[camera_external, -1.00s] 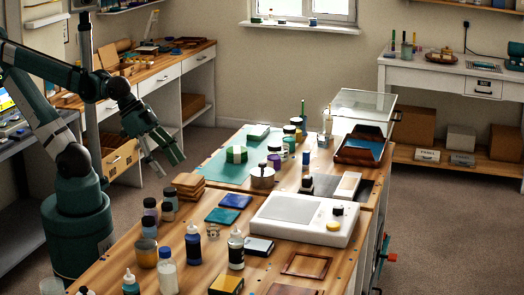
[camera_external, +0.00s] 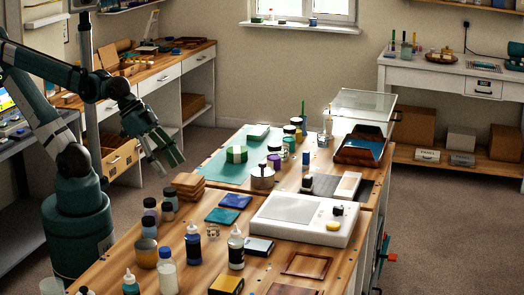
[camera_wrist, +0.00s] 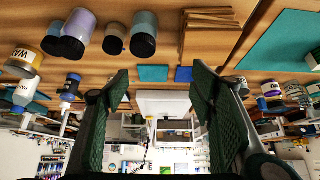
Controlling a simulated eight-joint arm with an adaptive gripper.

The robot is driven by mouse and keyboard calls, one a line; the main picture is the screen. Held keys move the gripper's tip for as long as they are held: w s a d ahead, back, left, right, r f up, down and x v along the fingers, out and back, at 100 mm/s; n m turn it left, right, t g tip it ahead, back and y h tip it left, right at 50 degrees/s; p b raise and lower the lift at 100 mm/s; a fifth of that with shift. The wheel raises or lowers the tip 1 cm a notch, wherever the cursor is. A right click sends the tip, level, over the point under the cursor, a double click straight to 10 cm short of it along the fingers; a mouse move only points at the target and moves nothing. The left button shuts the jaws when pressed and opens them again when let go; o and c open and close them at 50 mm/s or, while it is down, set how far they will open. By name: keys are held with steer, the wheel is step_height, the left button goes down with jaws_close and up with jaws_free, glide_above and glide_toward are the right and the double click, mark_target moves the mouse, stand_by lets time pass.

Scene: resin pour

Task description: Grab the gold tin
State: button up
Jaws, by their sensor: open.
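The gold tin (camera_external: 146,256) stands upright near the left edge of the front wooden bench, beside a white bottle (camera_external: 167,272). In the wrist view, where the bench appears at the top, a tin with a gold band and part of a label (camera_wrist: 24,62) shows at the upper left. My gripper (camera_external: 166,155) is in the air beyond the bench's left edge, above and well apart from the tin. In the wrist view its two green fingers (camera_wrist: 160,78) are spread wide with nothing between them.
Several dark-lidded jars (camera_external: 150,220) stand just behind the tin. Stacked wooden pieces (camera_external: 188,186) lie near the bench edge, beside teal and blue squares (camera_external: 236,201). Dark and white bottles (camera_external: 193,246) stand to the tin's right. A white machine (camera_external: 304,219) occupies the bench's right side.

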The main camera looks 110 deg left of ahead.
steer(key=shift+w+d+r+m+p, duration=0.3)
steer(key=shift+w+d+r+p, duration=0.1)
steer(key=shift+w+d+r, duration=0.05)
steer(key=w+d+r+m+g+p, duration=0.2)
steer(key=w+d+r+m+p, duration=0.15)
steer(key=w+d, duration=0.2)
steer(key=m+g+p, duration=0.5)
steer(key=m+p, duration=0.9)
steer(key=p, duration=0.1)
glide_above(146, 245)
steer(key=a, duration=0.1)
steer(key=f, duration=0.6)
steer(key=shift+w, duration=0.2)
steer(key=shift+s+d+f+m+p, duration=0.2)
steer(key=shift+d+f+m+p, duration=0.2)
steer(key=shift+d, duration=0.25)
steer(key=shift+f, duration=0.1)
steer(key=shift+f, duration=1.25)
